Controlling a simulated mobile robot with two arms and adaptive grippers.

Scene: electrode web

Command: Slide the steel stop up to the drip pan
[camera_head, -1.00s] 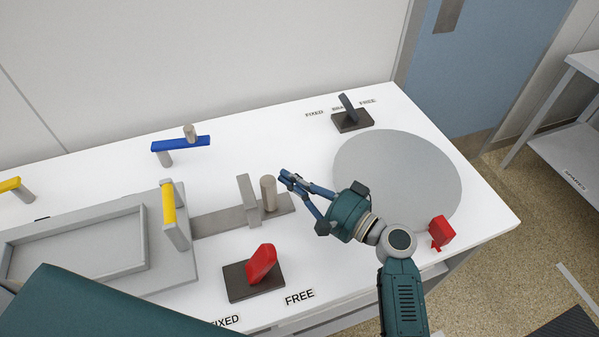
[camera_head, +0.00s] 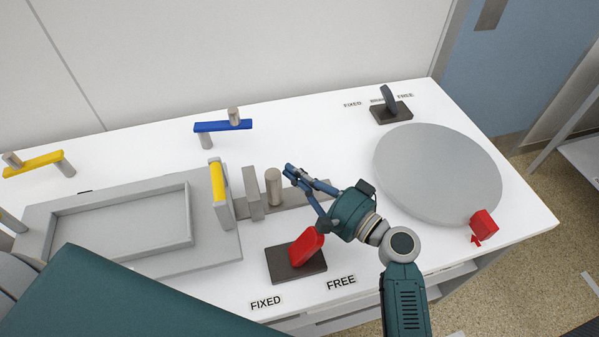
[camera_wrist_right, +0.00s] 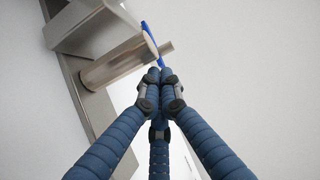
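The steel stop is an upright grey plate (camera_head: 252,196) with a round post (camera_head: 273,187) beside it, on a flat steel rail (camera_head: 310,196). The post also shows in the wrist view (camera_wrist_right: 120,60). The grey drip pan (camera_head: 120,262) lies to the left; a yellow-topped upright piece (camera_head: 222,196) stands at its right end. A narrow gap shows between that piece and the stop plate. My right gripper (camera_head: 289,172) is shut, with nothing seen between its fingers, close on the right side of the post. Whether it touches is unclear. My left gripper is out of view.
A red lever (camera_head: 306,244) on a dark base stands in front of the rail, near FIXED and FREE labels. A blue bar (camera_head: 222,126) stands behind. A grey disc (camera_head: 440,175) and dark lever (camera_head: 388,100) lie to the right.

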